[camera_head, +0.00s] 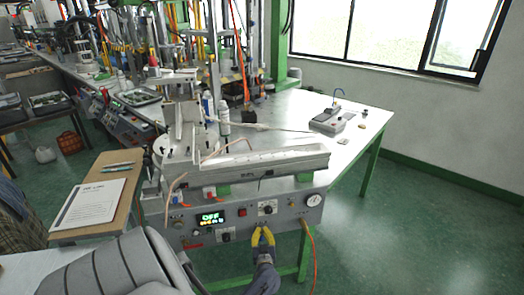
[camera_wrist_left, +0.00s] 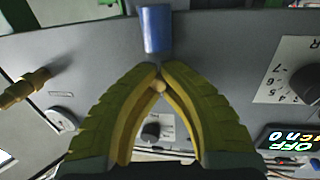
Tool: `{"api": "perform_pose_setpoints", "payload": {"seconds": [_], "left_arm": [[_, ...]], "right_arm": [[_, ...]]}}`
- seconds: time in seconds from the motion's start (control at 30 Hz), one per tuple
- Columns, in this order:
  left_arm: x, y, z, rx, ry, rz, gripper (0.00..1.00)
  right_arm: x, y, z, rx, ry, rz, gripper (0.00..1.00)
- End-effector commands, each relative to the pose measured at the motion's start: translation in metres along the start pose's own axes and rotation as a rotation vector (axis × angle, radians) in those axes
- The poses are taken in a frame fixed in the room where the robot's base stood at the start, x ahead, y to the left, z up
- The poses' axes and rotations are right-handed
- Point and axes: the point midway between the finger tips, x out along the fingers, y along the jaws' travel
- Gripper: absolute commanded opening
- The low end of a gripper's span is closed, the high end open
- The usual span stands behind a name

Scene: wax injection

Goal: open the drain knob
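My left gripper (camera_head: 262,235) has yellow fingers and is at the lower part of the grey machine's front panel (camera_head: 192,224) in the head view. In the left wrist view its fingertips (camera_wrist_left: 161,70) come close together around the neck of a small valve, which I take to be the drain knob. Its blue handle (camera_wrist_left: 154,30) sticks out past the tips, and a small tan end (camera_wrist_left: 157,86) shows between the fingers. The tips hide the neck. In the head view the gripper covers this knob. My right gripper is not in view.
Beside the gripper are a lit OFF display (camera_head: 211,217), a black dial knob (camera_head: 267,208), a round gauge (camera_head: 313,200) and a brass fitting (camera_wrist_left: 25,90). An orange hose (camera_head: 312,250) hangs at the right.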

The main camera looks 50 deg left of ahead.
Motion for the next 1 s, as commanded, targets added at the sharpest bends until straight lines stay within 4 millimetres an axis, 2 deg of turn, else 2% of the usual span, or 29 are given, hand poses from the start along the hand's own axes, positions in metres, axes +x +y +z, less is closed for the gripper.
{"api": "perform_pose_setpoints", "payload": {"seconds": [0.37, 1.0], "left_arm": [[0.0024, 0.0006, -0.0037, -0.193, 0.042, 0.001, 0.0], [0.0032, -0.0006, -0.0044, -0.792, 0.151, 0.003, 0.0]], "right_arm": [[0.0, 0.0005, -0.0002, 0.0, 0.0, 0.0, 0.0], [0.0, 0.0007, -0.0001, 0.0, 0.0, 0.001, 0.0]]}}
